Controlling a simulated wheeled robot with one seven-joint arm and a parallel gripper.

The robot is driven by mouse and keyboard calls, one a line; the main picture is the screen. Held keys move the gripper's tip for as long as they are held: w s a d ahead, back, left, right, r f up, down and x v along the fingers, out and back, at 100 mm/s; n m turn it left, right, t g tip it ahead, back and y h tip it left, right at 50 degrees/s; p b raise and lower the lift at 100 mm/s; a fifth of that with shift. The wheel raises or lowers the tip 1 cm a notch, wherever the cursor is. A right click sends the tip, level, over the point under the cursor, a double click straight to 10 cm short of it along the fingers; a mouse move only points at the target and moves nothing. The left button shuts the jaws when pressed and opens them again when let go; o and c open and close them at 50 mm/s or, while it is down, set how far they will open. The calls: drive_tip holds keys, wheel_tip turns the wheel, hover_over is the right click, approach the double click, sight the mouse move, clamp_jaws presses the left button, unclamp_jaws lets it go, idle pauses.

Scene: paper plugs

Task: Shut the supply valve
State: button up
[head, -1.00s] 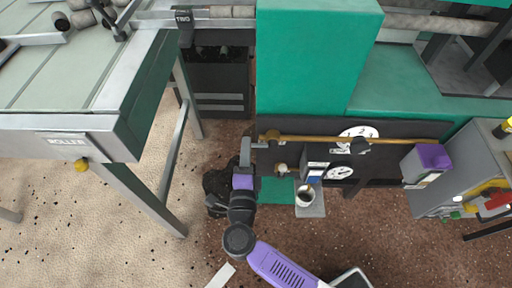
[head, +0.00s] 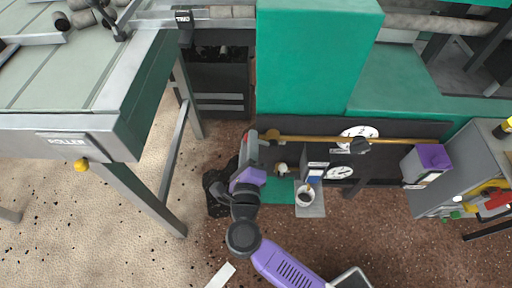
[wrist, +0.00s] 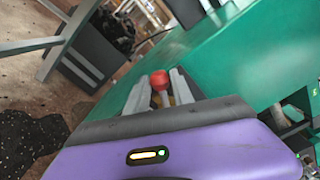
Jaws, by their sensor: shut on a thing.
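The supply valve shows as a brass body (head: 271,136) at the left end of a brass pipe on the green machine's dark lower front. A red handle end (wrist: 159,80) sits between the two grey fingers of my gripper (wrist: 161,94) in the wrist view, with brass colour just behind it. In the head view my gripper (head: 250,148) is at the left of the valve body, tilted, with a bit of red showing by the fingers. It is shut on the red valve handle. Most of the handle is hidden by the fingers.
The brass pipe (head: 315,139) runs right past two white dials. A small shelf with a cup (head: 305,196) stands right of my arm. A roller table (head: 68,140) is at the left, and a grey cabinet with a purple box (head: 432,157) at the right.

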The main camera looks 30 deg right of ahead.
drive_tip(key=shift+d+r+m, duration=0.1)
drive_tip(key=shift+r+m, duration=0.05)
drive_tip(key=shift+m, duration=0.15)
drive_tip(key=shift+s+d+r+m, duration=0.2)
drive_tip(key=shift+d+r+m, duration=0.15)
drive_tip(key=shift+m, duration=0.45)
drive_tip(key=shift+s+d+r+m, duration=0.2)
drive_tip(key=shift+r+m, duration=0.2)
drive_tip(key=shift+m, duration=0.4)
drive_tip(key=shift+s+d+r+m+b, duration=0.2)
drive_tip(key=shift+d+r+m+b, duration=0.15)
drive_tip(key=shift+m, duration=0.4)
drive_tip(key=shift+s+d+r+m+b, duration=0.25)
drive_tip(key=shift+d+m, duration=0.1)
drive_tip(key=shift+m, duration=0.4)
